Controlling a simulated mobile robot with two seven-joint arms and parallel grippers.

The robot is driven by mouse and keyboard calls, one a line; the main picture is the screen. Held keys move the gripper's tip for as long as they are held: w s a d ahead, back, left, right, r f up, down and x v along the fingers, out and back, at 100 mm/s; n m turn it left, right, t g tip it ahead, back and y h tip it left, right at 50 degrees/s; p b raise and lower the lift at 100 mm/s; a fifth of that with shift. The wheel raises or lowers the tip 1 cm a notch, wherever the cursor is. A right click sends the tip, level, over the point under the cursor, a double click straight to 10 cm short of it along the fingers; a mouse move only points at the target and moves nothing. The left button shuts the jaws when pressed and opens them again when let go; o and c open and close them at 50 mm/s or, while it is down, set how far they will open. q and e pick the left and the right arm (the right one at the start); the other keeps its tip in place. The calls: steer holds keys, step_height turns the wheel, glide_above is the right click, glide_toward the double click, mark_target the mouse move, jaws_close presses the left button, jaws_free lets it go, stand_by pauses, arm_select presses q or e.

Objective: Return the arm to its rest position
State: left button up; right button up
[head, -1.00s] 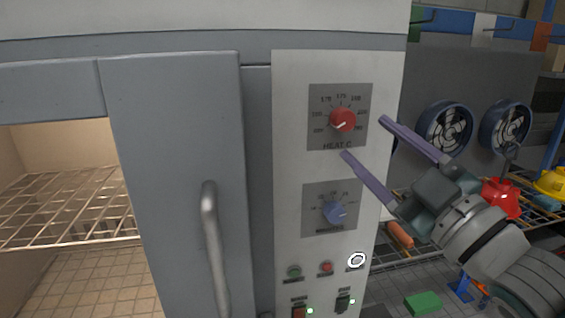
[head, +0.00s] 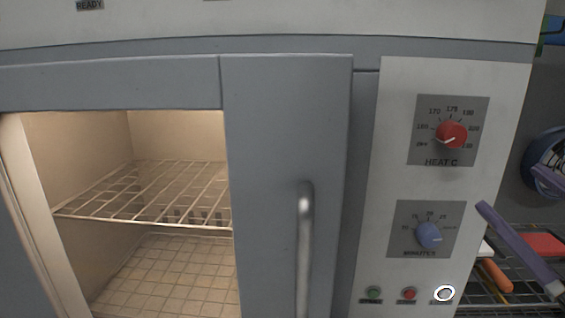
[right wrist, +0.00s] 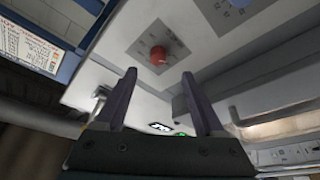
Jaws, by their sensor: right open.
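My right gripper (head: 509,188) is at the right edge of the head view, with its purple fingers spread and nothing between them. Most of its body is cut off by the frame. In the right wrist view the open fingers (right wrist: 158,74) point towards the oven's panel, and the red heat knob (right wrist: 158,55) shows beyond the gap between their tips. In the head view the fingers are right of the blue minutes knob (head: 428,235) and lower right of the red heat knob (head: 451,134). My left gripper is not in view.
The grey oven (head: 285,120) fills most of the head view. Its vertical handle (head: 305,250) stands out from the front, and a lit interior with a wire rack (head: 150,195) shows at left. A wire shelf with orange items (head: 495,275) is at lower right.

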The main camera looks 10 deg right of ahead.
steer(key=s+a+f+m+g+h, duration=0.1)
steer(key=s+a+f+m+g, duration=0.15)
steer(key=f+g, duration=0.25)
steer(key=s+a+f+m+g+h, duration=0.1)
steer(key=f+m+g, duration=0.2)
steer(key=f+g, duration=0.15)
steer(key=s+a+f+m+g+y+p, duration=0.1)
steer(key=s+a+f+g, duration=0.1)
steer(key=s+a+g, duration=0.35)
steer(key=s+a+f+g+y+p, duration=0.1)
steer(key=s+a+g, duration=0.15)
steer(key=s, duration=0.65)
step_height(320, 180, up, 28)
steer(key=p, duration=2.8)
steer(key=shift+w+d, duration=0.35)
